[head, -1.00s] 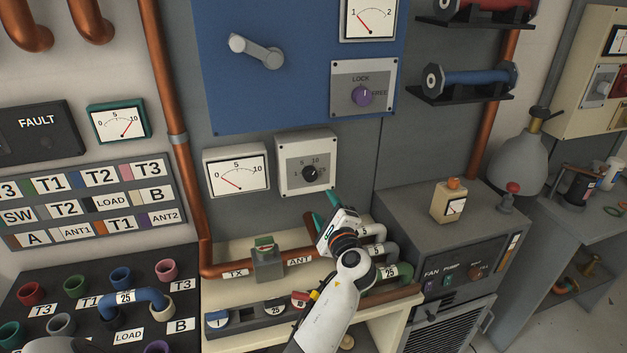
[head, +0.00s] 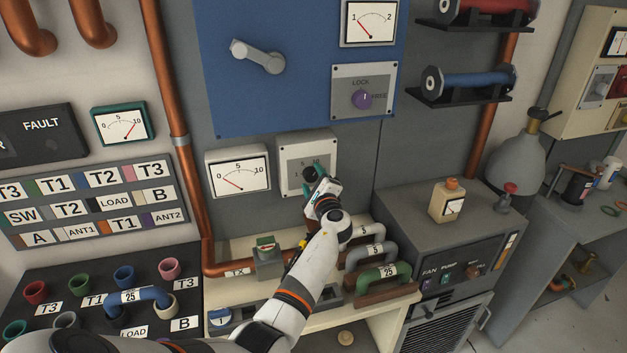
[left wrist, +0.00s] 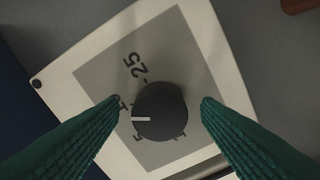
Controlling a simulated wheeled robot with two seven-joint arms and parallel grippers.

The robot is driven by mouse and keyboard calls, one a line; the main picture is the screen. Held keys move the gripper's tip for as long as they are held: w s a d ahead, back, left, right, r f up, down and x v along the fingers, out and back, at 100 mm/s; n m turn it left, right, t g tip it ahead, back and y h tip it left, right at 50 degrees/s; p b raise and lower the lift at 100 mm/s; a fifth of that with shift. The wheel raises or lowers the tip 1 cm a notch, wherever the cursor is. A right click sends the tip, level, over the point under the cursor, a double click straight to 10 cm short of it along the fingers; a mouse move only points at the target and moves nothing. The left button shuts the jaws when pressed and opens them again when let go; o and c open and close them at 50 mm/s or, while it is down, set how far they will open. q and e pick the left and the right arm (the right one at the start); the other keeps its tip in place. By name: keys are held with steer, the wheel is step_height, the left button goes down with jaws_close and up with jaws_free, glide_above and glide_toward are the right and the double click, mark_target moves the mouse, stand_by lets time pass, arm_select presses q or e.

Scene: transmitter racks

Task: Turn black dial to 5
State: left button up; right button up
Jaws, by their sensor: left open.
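The black dial (left wrist: 160,111) sits on a grey square face in a white-framed panel, and its white pointer line aims left in the left wrist view, between the printed 10 and 5. A 25 and a 1 are also printed around it. In the head view the white panel (head: 291,151) is on the grey wall, the dial (head: 309,173) partly covered by my left gripper (head: 316,180). The left gripper is open, its green fingers (left wrist: 160,106) on either side of the dial, with visible gaps between. My right gripper is not in view.
A white meter (head: 238,173) is left of the panel, and a purple lock knob (head: 361,98) is above it. Below are a copper pipe with a grey block (head: 268,262) and several coloured pipe bends (head: 383,276). A grey cabinet (head: 440,225) stands at right.

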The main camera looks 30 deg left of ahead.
arm_select(q)
steer(key=c, duration=1)
steer(key=shift+f+n+b, duration=0.2)
steer(key=shift+n+b, duration=0.2)
steer(key=shift+b, duration=0.5)
steer(key=n+b, duration=0.9)
steer(key=b, duration=0.4)
steer(key=shift+f, duration=0.1)
steer(key=shift+r+n+b, duration=0.25)
steer(key=shift+n+b, duration=0.75)
steer(key=shift+b, duration=0.15)
steer(key=o, duration=1)
steer(key=shift+r, duration=0.1)
steer(key=shift+d, duration=0.15)
